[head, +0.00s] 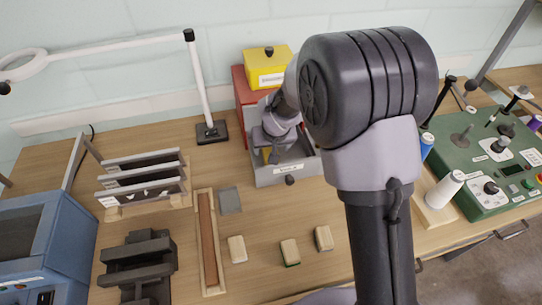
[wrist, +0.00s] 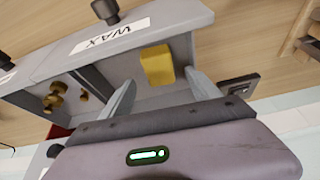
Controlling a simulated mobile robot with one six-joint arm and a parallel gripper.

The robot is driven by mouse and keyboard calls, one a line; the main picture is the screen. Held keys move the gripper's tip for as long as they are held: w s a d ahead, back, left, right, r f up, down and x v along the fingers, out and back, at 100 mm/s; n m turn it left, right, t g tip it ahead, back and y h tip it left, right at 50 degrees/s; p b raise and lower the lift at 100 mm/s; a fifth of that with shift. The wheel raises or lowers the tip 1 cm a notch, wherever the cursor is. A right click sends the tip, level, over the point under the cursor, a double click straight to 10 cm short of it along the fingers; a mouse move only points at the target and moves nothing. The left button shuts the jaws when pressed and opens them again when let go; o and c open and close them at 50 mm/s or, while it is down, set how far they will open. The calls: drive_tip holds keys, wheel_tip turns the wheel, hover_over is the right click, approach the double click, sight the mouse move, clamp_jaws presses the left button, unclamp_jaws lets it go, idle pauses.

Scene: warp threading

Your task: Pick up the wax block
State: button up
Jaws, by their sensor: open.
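The wax block (wrist: 157,64) is a small yellow block in a compartment of an open grey drawer (wrist: 135,45) labelled WAX. In the head view a bit of yellow wax block (head: 266,155) shows inside the drawer (head: 270,179), partly behind my arm. My gripper (wrist: 161,79) is open, with its two grey fingers reaching into the drawer on either side of the block. The block sits between and a little beyond the fingertips. Whether the fingers touch it I cannot tell. In the head view my arm hides most of the gripper.
A divider separates the block from small brass pieces (wrist: 54,98) in the neighbouring compartment. A yellow box (head: 268,68) tops the red cabinet (head: 241,90) behind the drawer. A lamp base (head: 212,132) stands left; several pale blocks (head: 290,252) lie in front.

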sight(270, 150)
drive_tip(key=b+x, duration=0.1)
drive_tip(key=x, duration=0.1)
drive_tip(key=b+x, duration=0.1)
drive_tip(key=x, duration=0.2)
drive_tip(key=shift+w+f, duration=0.15)
drive_tip(key=shift+w, duration=0.3)
drive_tip(key=c, duration=1.5)
drive_tip(key=shift+c, duration=0.2)
drive_tip(key=shift+r, duration=0.25)
